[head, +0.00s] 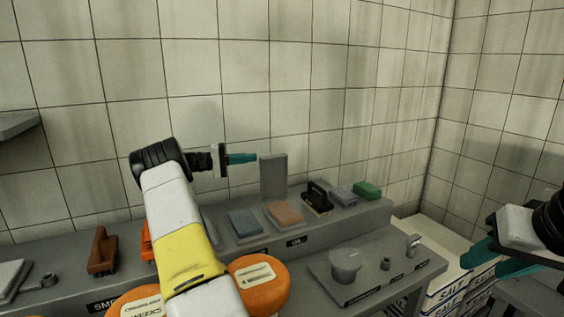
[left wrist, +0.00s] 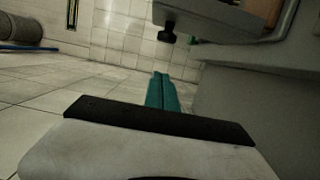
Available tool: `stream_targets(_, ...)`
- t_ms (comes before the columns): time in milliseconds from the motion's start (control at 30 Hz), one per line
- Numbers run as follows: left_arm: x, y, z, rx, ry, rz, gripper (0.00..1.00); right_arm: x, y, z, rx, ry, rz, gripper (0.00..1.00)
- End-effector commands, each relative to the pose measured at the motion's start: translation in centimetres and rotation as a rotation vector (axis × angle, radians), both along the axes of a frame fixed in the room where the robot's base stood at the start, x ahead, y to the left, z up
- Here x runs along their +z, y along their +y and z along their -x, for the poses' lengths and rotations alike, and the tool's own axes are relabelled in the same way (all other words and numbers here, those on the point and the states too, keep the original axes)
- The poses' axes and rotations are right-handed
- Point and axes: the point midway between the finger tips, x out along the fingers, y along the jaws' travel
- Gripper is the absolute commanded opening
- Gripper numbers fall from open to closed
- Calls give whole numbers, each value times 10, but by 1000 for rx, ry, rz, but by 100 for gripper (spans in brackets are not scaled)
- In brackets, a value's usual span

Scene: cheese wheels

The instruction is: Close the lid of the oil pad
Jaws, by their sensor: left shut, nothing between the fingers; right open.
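The oil pad (head: 284,213) is an orange-brown block in a grey tray on the raised back shelf, above a dark label that is hard to read. Its grey lid (head: 273,177) stands open and upright behind the pad. My left gripper (head: 243,158) is shut and empty, just left of the lid's upper edge, fingers pointing right. Its closed teal fingers also show in the left wrist view (left wrist: 164,92), where I see no pad or lid. My right gripper (head: 488,258) is open and empty at the right edge, far from the pad.
A blue-grey pad (head: 245,222) lies left of the oil pad. A black-handled brush (head: 317,197) and green block (head: 367,190) are to its right. Orange cheese wheels (head: 261,281) stand in front, beneath my left arm. A grey pot (head: 345,263) sits on the lower counter.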

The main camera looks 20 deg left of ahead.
Motion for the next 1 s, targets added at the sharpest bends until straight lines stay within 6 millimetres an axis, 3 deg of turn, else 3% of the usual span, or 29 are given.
stream_targets(100,0,-23,-16,-4,1,0,0,0,0,0,0,0,0,41)
stream_targets(400,1,-44,7,0,1,-1,0,0,0,0,0,0,0,41)
stream_targets(1000,1,-50,12,0,-3,-5,0,0,0,0,0,0,0,41)
